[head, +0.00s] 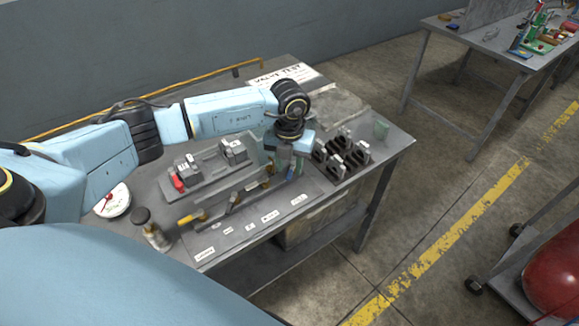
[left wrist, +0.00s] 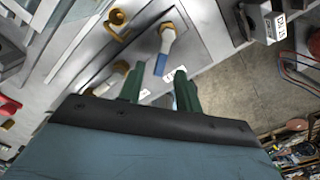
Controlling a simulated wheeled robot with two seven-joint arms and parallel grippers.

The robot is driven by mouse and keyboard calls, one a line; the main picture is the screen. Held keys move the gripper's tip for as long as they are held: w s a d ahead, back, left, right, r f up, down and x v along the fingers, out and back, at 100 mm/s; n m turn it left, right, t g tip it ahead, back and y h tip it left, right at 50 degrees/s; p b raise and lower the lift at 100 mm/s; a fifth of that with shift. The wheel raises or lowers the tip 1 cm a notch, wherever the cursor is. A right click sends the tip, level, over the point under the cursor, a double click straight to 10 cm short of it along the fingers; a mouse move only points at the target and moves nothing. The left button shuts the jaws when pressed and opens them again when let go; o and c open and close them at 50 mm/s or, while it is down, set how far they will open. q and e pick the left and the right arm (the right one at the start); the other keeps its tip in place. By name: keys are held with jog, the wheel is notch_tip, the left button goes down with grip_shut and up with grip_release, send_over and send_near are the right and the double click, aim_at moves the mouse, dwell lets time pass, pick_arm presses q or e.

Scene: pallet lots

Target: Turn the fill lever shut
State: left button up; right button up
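The valve test panel (head: 255,222) lies on the grey bench, with several small levers and white labels too small to read. My left gripper (head: 283,168) points down over its right part. In the left wrist view, the two green fingers (left wrist: 159,92) are apart with nothing between them. A lever with a blue-tipped handle (left wrist: 160,63) lies just beyond the fingertips, nearly in line with the gap, apparently untouched. A yellow-handled lever (head: 191,217) is at the panel's left part. I cannot read which lever is labelled fill. My right gripper is not in view.
A grey block with a red handle (head: 177,181) stands behind the panel. Black holders (head: 345,153) stand right of the gripper. A brass-topped jar (head: 153,232) and a round gauge (head: 113,201) are at the left. Open floor lies right of the bench.

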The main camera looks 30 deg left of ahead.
pick_arm(q)
jog(key=shift+f, duration=0.8)
jog(key=shift+c, duration=0.4)
grip_shut()
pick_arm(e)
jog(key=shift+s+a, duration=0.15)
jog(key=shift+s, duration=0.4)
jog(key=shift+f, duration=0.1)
